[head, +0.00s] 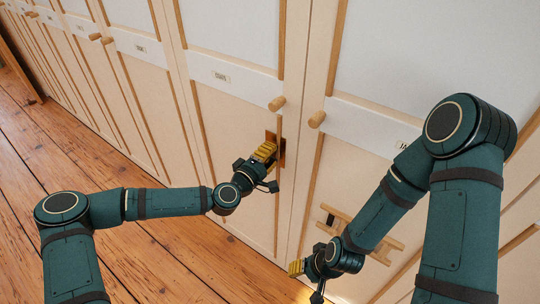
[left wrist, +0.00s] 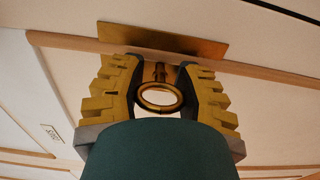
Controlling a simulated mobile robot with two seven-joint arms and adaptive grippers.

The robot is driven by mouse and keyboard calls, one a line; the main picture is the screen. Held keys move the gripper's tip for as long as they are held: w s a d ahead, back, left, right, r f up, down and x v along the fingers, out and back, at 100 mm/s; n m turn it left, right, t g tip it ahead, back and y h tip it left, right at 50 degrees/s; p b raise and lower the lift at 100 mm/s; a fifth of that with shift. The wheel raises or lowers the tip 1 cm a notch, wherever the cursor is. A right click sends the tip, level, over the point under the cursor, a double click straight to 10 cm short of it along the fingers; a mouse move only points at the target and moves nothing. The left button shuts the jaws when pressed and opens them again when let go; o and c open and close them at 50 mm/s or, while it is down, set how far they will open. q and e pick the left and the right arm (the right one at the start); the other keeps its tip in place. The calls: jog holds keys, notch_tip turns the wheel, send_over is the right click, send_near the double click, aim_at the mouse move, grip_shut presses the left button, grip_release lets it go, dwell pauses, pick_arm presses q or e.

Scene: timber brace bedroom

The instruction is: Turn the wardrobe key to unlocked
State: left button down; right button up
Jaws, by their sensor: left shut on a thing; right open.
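The wardrobe door (head: 235,110) is cream with wooden trim. A brass lock plate (head: 283,152) is on it; the left wrist view shows the plate (left wrist: 130,40) as a wide strip above the key. The brass key (left wrist: 160,97) has a round ring bow, and its shank points at the plate. My left gripper (head: 270,148) is at the plate, shut on the key, with its yellow ridged fingers (left wrist: 158,75) on either side of it. In the head view the key is hidden by the gripper. My right gripper (head: 305,277) is open and low, away from the lock.
Two round wooden knobs (head: 277,103) (head: 317,119) stick out above the lock. A light timber brace (head: 383,243) is on the front behind my right forearm. More doors run off to the left. The plank floor (head: 150,235) is clear.

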pick_arm(q)
jog(key=shift+c, duration=2.3)
grip_release()
jog(key=v, duration=1.2)
